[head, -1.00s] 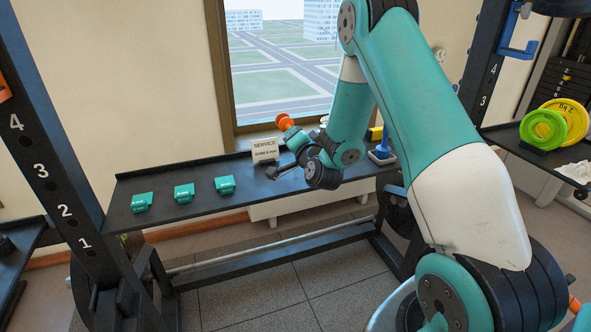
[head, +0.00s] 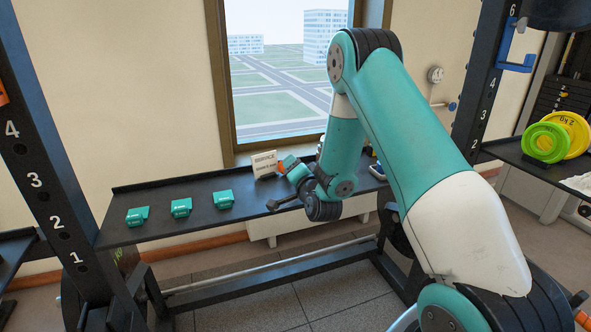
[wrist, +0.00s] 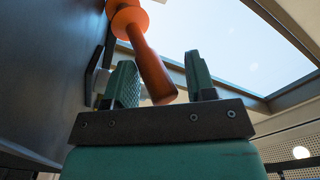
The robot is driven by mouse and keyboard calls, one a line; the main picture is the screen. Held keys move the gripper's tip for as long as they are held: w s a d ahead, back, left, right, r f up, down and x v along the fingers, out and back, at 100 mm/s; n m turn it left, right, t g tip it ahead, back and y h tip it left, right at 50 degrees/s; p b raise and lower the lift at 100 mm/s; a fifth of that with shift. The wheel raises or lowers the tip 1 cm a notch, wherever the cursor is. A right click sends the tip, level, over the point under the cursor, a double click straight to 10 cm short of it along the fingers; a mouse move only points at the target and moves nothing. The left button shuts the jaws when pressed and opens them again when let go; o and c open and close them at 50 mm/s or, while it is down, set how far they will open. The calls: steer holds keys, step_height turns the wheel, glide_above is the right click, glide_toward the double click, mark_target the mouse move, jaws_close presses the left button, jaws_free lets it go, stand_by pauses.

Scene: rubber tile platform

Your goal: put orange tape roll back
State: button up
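The orange tape roll (wrist: 126,18) is the orange piece at my gripper. In the wrist view it shows a round orange end and a darker orange shaft that runs between the two fingers. In the head view my gripper (head: 290,168) is low over the black shelf (head: 155,222), beside the white sign (head: 264,165). Only a small orange part (head: 281,168) shows there; my wrist hides the rest.
Three teal pieces (head: 181,208) stand in a row on the shelf's left side, with bare shelf around them. The sign looks slightly tilted. A dark rack post (head: 35,150) stands at left. Lime and yellow weight plates (head: 547,141) sit on a right shelf. The window (head: 280,75) is behind.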

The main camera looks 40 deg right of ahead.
steer(key=shift+r, duration=0.2)
steer(key=p+v, duration=0.3)
steer(key=v, duration=0.9)
steer(key=a+r+n+g+y, duration=0.3)
steer(key=a+n+g+y, duration=0.1)
steer(key=a, duration=0.5)
steer(key=a+r+n+g+y, duration=0.3)
steer(key=a+n+y, duration=0.15)
steer(key=a, duration=0.45)
steer(key=s+a+r+n+g, duration=0.2)
steer(key=s+r+n+g, duration=0.1)
steer(key=s, duration=0.4)
steer(key=s+a+r+n+g, duration=0.2)
steer(key=s+a+n+g, duration=0.1)
steer(key=s, duration=0.5)
steer(key=s+a+r+n+g, duration=0.2)
steer(key=s+r+n+g, duration=0.1)
steer(key=s+n, duration=0.3)
steer(key=shift+s+r+n+g+y, duration=0.35)
steer(key=shift+s+g, duration=0.35)
steer(key=shift+s, duration=0.25)
